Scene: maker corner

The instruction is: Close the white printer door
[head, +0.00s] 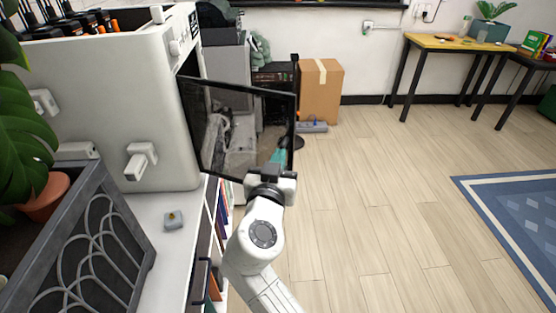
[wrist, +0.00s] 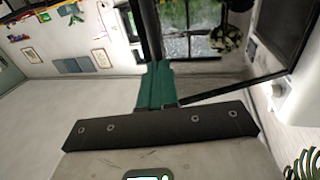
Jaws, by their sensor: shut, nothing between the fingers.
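The white printer (head: 110,100) stands at the left of the head view, on a white shelf unit. Its door (head: 296,105), a dark frame around a clear pane, stands open, swung out to the right from the printer's front. My gripper (head: 278,156) is at the door's lower free corner, with its teal fingers shut and empty. In the wrist view the shut fingers (wrist: 156,85) lie close to the dark door frame (wrist: 240,86). I cannot tell whether they touch it. The printer's inside is mostly hidden in the head view.
A dark planter box (head: 100,240) and a small grey block (head: 174,220) sit on the shelf top (head: 160,285). A cardboard box (head: 320,90) stands behind the door.

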